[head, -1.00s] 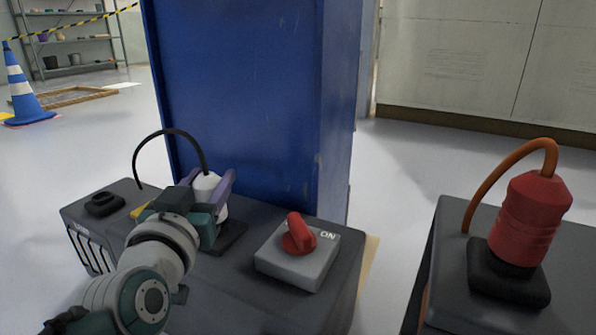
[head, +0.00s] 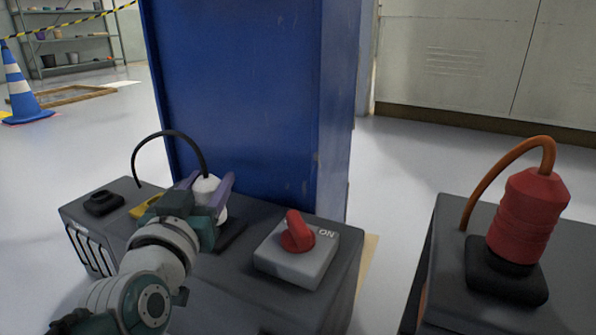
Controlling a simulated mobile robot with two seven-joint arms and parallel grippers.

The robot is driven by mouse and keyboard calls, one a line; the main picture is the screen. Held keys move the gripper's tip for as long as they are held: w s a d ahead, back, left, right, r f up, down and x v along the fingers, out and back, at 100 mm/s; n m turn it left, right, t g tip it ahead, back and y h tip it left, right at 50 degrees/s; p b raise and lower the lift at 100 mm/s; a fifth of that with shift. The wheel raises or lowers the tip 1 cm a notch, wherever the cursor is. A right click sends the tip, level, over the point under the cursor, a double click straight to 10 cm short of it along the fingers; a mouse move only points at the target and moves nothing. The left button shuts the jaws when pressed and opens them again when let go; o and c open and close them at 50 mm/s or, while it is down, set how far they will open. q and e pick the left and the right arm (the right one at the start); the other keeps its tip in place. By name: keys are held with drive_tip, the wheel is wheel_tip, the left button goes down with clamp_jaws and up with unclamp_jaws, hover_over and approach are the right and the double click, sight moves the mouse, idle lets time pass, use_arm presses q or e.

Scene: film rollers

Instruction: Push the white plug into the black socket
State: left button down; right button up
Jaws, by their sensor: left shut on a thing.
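The white plug (head: 207,187) stands roughly upright over the grey box at left, with a black cable looping from it to the box top. My left gripper (head: 206,184) is shut on the plug, its purple fingers on either side. A black socket (head: 229,238) lies under the plug, mostly hidden by the gripper. I cannot tell how deep the plug sits in it. My right gripper is not in view.
A red switch knob (head: 296,234) on a grey block stands right of the plug. An empty black fitting (head: 103,203) is at the box's left end. A blue cabinet (head: 245,100) rises behind. A red plug (head: 527,218) stands on another box at right.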

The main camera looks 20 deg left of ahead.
use_arm(q)
drive_tip(key=shift+f, duration=0.35)
drive_tip(key=shift+c, duration=1.2)
unclamp_jaws()
